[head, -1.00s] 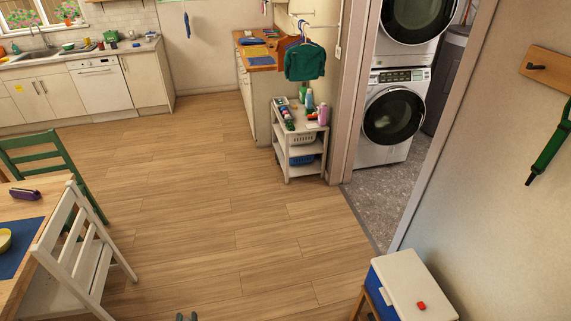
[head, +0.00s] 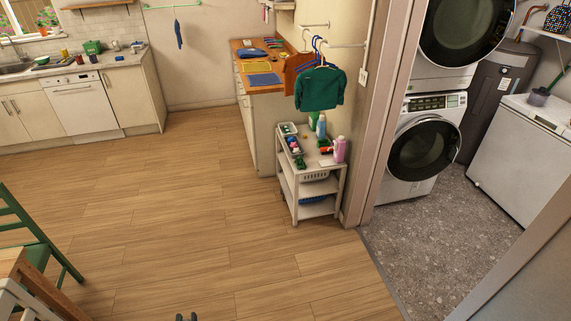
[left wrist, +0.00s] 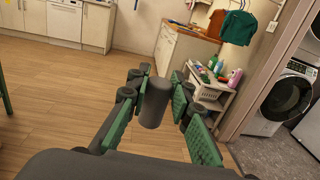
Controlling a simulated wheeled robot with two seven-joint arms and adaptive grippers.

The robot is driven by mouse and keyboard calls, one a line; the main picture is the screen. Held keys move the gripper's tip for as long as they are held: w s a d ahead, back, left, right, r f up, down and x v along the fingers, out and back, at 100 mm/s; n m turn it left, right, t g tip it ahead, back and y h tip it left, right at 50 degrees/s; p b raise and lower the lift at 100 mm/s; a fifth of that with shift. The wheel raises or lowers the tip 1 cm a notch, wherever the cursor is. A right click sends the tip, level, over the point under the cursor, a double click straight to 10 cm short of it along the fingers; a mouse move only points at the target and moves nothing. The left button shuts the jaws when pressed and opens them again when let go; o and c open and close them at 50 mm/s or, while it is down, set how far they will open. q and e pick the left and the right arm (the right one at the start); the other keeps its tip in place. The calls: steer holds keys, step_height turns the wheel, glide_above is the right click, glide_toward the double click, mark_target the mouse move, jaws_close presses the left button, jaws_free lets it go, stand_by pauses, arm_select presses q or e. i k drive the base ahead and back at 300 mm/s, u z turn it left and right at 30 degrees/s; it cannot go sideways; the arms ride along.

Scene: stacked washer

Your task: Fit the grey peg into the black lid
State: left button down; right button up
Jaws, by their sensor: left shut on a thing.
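The peg is clear of any surface there, above the wooden floor in the picture. I cannot make out the black lid in any view. My right gripper is not in view.
A white cart (head: 315,187) with bottles and trays stands beside the laundry doorway. Beyond it are stacked washers (head: 423,148) and a white chest appliance (head: 517,155). A green chair (head: 30,240) is at the left. The wooden floor between is clear.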

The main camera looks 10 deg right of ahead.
mark_target(541, 91)
steer(key=i, duration=1.8)
steer(key=z, duration=2.1)
steer(key=i, duration=2.35)
steer(key=z, duration=0.75)
steer(key=i, duration=2.65)
steer(key=z, duration=0.45)
